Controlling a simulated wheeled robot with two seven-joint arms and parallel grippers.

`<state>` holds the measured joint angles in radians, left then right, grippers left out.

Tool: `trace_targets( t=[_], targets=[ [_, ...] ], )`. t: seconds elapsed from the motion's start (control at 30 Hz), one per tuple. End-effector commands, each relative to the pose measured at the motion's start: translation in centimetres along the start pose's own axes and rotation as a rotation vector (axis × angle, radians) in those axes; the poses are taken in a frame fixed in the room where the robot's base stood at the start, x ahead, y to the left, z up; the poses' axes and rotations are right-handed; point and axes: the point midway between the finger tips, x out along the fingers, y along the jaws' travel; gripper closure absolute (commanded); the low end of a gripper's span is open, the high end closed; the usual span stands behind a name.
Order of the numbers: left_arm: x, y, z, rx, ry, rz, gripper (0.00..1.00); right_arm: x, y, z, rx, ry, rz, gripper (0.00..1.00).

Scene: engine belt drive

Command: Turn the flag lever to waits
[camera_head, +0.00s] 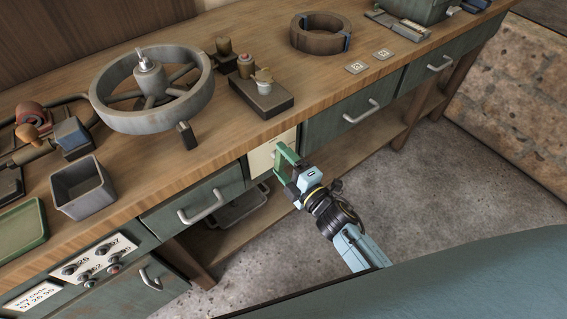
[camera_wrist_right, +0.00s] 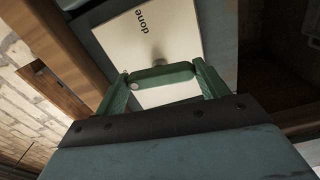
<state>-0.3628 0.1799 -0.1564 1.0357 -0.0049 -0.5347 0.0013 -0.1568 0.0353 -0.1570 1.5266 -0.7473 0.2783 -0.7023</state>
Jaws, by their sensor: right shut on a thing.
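A cream plate (camera_head: 264,160) is set in the bench front between two drawers. In the right wrist view the plate (camera_wrist_right: 150,35) carries the word "done", seen turned on its side. A green bar (camera_wrist_right: 165,75), which looks like the flag lever, crosses in front of the plate. My right gripper (camera_head: 287,160) is at the plate, and its green fingers (camera_wrist_right: 165,82) are shut on the bar, one at each end. The word "waits" does not show; the fingers and bar cover part of the plate. My left gripper is not in view.
Drawers with handles (camera_head: 203,207) flank the plate. On the bench stand a spoked wheel (camera_head: 115,121), a grey bin (camera_head: 82,187), a dark block (camera_head: 262,104) and a brown ring (camera_head: 320,33). A lower shelf (camera_head: 330,160) runs beneath. The floor in front is clear.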

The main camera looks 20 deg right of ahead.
Motion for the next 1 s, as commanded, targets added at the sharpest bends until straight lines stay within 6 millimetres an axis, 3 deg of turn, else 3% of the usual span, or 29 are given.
trace_targets(
  t=[0.4, 0.87, 0.9, 1.0],
  targets=[
    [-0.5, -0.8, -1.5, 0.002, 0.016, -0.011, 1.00, -0.1, -0.1, 0.0, -0.138, -0.001, -0.002, 0.50],
    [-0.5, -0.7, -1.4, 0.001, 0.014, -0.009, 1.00, -0.1, -0.1, 0.0, -0.150, -0.001, -0.002, 0.50],
    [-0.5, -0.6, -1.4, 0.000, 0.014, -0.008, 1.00, -0.1, -0.1, 0.0, -0.150, -0.001, -0.002, 0.22],
    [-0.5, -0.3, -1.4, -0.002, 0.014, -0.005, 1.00, -0.1, -0.1, 0.0, -0.149, -0.001, -0.002, 0.09]
  ],
)
